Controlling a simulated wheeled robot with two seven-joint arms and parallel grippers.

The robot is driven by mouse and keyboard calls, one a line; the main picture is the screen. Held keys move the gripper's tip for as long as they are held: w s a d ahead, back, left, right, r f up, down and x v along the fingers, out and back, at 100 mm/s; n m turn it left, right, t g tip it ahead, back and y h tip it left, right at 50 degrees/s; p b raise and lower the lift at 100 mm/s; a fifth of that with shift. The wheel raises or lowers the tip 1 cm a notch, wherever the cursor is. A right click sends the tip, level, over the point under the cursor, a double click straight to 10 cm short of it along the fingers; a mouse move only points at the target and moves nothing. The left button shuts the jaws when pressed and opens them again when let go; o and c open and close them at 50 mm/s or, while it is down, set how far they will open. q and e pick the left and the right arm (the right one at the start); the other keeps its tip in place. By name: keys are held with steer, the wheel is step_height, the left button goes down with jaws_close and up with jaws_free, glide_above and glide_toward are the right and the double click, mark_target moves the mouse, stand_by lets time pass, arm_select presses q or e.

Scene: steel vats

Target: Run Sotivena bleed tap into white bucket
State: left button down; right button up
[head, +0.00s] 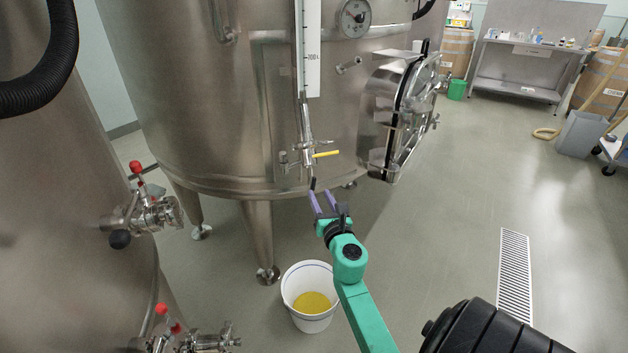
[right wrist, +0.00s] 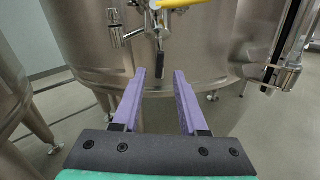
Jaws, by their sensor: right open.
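The large steel vat (head: 200,110) has a sight gauge (head: 312,50) with a small tap fitting (head: 308,152) at its foot. A yellow lever (head: 326,154) sticks out to the right from it. A short black-ended piece (head: 312,184) hangs below, and it also shows in the right wrist view (right wrist: 158,72). My right gripper (head: 323,194) is open, its purple fingers pointing at this piece, with nothing held. I cannot tell whether they touch it. The white bucket (head: 312,324) stands on the floor below, holding yellow liquid. No Sotivena name is readable. My left gripper is out of view.
Another vat (head: 50,210) at the left carries red-handled valves (head: 148,213). A vat leg (head: 258,235) stands behind the bucket. An oval hatch (head: 405,115) juts out at the right. A floor grate (head: 515,270) and open floor lie further right.

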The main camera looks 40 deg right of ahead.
mark_target(315, 185)
steer(key=x, duration=0.7)
steer(key=shift+b, duration=0.35)
jaws_close()
steer(key=shift+s, duration=0.1)
steer(key=m, duration=0.3)
steer(key=shift+f+m, duration=0.1)
steer(key=shift+m, duration=0.2)
steer(key=m+b, duration=0.1)
steer(key=m, duration=0.3)
steer(key=shift+d+f+m, duration=0.1)
steer(key=shift+d+m, duration=0.05)
steer(key=shift+m, duration=0.15)
steer(key=m, duration=0.3)
steer(key=shift+m, duration=0.3)
steer(key=shift+f+m+b, duration=0.15)
steer(key=shift+m+b, duration=0.15)
steer(key=shift+m, duration=1.9)
